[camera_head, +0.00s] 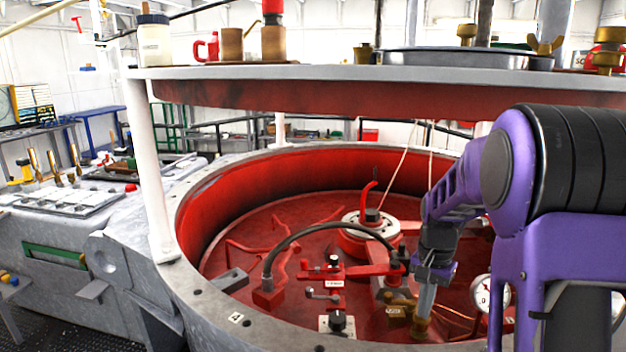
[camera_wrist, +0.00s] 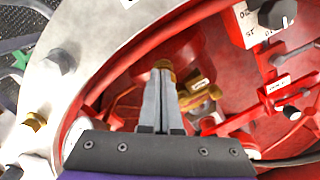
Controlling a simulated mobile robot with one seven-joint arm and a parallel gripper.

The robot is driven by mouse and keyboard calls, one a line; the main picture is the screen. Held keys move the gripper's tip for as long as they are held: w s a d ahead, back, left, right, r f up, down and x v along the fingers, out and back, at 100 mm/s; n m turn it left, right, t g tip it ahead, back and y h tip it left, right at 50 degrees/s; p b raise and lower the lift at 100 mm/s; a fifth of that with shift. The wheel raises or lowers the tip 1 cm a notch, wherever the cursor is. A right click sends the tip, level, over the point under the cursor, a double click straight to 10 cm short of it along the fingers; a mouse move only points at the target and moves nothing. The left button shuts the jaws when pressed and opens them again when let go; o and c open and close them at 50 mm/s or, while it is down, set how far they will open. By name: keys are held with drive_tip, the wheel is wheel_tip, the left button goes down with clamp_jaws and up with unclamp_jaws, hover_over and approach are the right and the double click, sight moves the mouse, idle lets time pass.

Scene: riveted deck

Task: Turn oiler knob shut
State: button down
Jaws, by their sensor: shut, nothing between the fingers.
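My gripper (camera_head: 423,312) reaches down into the red round pit with its grey fingers together and empty. In the wrist view its fingertips (camera_wrist: 161,74) meet in front of a small brass piece (camera_wrist: 163,64), which also shows at the finger ends in the head view (camera_head: 418,328). I cannot tell whether they touch. A brass fitting with a white label (camera_wrist: 200,90) is just right of the fingers there; it lies left of them in the head view (camera_head: 396,308). The label is unreadable, and I cannot tell for sure which brass part is the oiler knob.
A black knob on a white plate (camera_head: 338,323) and red valve handles (camera_head: 323,294) stand left of my gripper. A black hose (camera_head: 310,227) arches nearby. A pressure gauge (camera_head: 490,293) is at right. The grey rim (camera_head: 215,318) surrounds the pit; a round shelf (camera_head: 330,76) hangs above.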

drive_tip(key=shift+w+d, duration=0.1)
drive_tip(key=shift+w, duration=0.2)
idle(0.6)
drive_tip(key=shift+w+a+r+p, duration=0.1)
drive_tip(key=shift+w+a+p, duration=0.4)
drive_tip(key=shift+p, duration=0.9)
drive_tip(key=r+p, duration=0.1)
drive_tip(key=r, duration=0.1)
drive_tip(key=r+p, duration=0.4)
drive_tip(key=shift+s+a, duration=0.2)
drive_tip(key=shift+a, duration=0.15)
drive_tip(key=shift+f, duration=0.15)
